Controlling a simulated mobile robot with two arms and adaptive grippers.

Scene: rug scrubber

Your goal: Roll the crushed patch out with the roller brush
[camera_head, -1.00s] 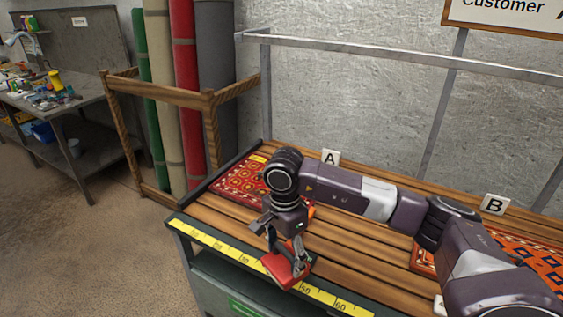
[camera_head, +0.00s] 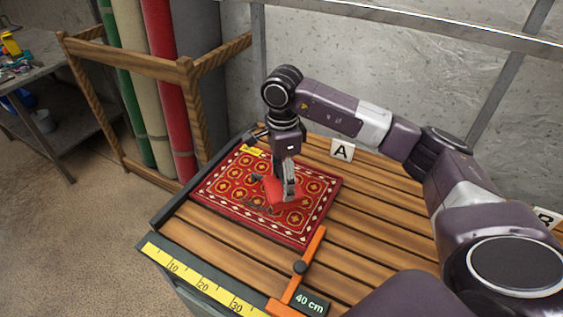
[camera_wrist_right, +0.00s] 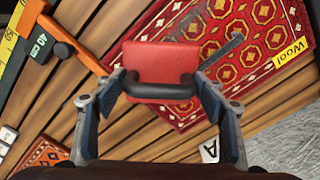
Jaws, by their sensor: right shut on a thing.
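A red patterned rug (camera_head: 222,192) lies on the slatted table. It also shows in the right wrist view (camera_wrist_right: 262,38), with a yellow "Wool" label. My right gripper (camera_head: 287,188) is shut on the dark handle of a red block-like tool (camera_head: 277,195), over the middle of the rug. In the right wrist view the red tool (camera_wrist_right: 160,62) hangs between the fingers; its underside is hidden. I cannot tell whether it touches the rug. A dark grey streak (camera_wrist_right: 222,52) crosses the rug beside the tool; I cannot tell whether it is the crushed patch. My left gripper is not in view.
An orange bar (camera_head: 310,255) with a "40 cm" tag (camera_head: 309,303) lies across the front, beside the yellow ruler (camera_head: 200,284). Sign A (camera_head: 342,151) stands behind the rug. A wooden rack (camera_head: 120,60) with rolled rugs is at the left. Bare slats lie right of the rug.

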